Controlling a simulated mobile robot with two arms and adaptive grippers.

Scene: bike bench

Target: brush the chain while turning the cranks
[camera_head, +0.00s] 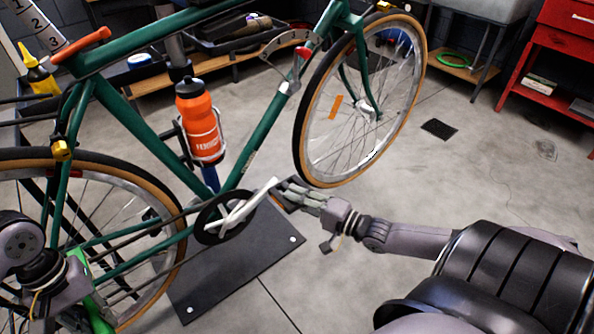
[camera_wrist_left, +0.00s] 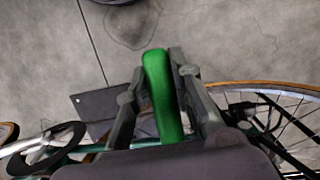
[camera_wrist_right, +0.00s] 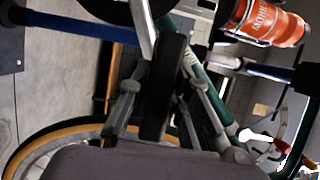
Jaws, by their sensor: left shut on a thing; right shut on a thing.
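The green bike (camera_head: 265,125) stands in the middle of the head view. Its black chainring (camera_head: 200,222) carries a silver crank (camera_head: 248,207) that points up and right. My right gripper (camera_head: 287,190) is shut on a pedal at the crank's end; the dark pedal (camera_wrist_right: 163,85) shows between its fingers in the right wrist view. My left gripper (camera_wrist_left: 160,72) is shut on a green brush (camera_wrist_left: 162,100). The brush also shows at the lower left of the head view (camera_head: 97,300), near the rear wheel (camera_head: 165,275). Its bristles and any contact with the chain are hidden.
An orange bottle (camera_head: 200,125) sits on the frame. A dark floor plate (camera_head: 240,275) lies under the cranks. The front wheel (camera_head: 318,150) is close beyond my right gripper. A red cabinet (camera_head: 560,45) stands at the back right. The floor at right is mostly clear.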

